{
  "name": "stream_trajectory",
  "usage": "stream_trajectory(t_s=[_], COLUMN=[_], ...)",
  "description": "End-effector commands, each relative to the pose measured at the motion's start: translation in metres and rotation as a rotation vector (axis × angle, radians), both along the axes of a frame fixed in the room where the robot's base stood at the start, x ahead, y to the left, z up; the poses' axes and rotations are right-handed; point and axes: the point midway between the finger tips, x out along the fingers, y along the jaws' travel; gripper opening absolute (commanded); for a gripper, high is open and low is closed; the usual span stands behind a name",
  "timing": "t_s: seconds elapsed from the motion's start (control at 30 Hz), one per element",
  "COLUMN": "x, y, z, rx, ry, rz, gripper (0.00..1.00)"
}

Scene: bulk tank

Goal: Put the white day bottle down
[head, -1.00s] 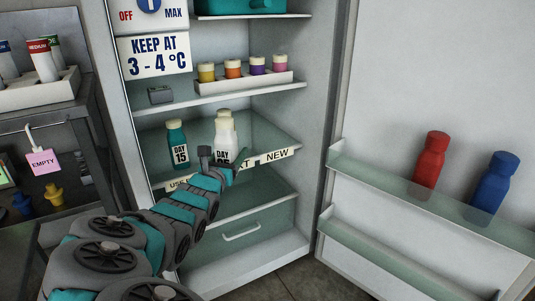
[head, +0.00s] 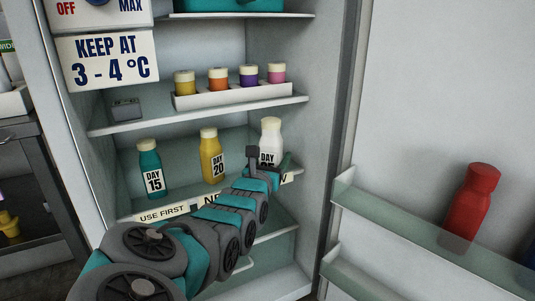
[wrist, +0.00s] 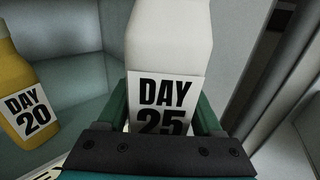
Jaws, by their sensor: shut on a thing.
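The white day bottle (head: 271,136) is upright over the right end of the fridge's glass shelf. Its label reads DAY 25 in the wrist view (wrist: 170,45). My gripper (head: 268,163) is shut on its lower part, one green finger on each side. The bottle's base is hidden by my gripper, so I cannot tell whether it touches the shelf. A yellow DAY 20 bottle (head: 211,155) and a teal DAY 15 bottle (head: 150,168) stand on the same shelf to the left. The yellow one also shows in the wrist view (wrist: 25,105).
The shelf edge has a USE FIRST label (head: 163,213). The shelf above holds a white rack (head: 235,95) of capped jars and a small grey box (head: 126,109). The fridge wall is close on the right. The open door holds a red bottle (head: 470,205).

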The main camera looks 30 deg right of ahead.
Motion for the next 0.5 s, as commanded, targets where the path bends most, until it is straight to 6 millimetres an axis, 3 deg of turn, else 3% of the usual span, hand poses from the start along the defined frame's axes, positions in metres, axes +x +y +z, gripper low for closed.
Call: stream_trajectory(t_s=[0.17,0.5], x=[0.017,0.071], y=[-0.006,-0.025], z=[0.005,-0.007], rx=[-0.002,0.0], ry=[0.005,-0.001], rz=[-0.001,-0.003], gripper=[0.0,0.0])
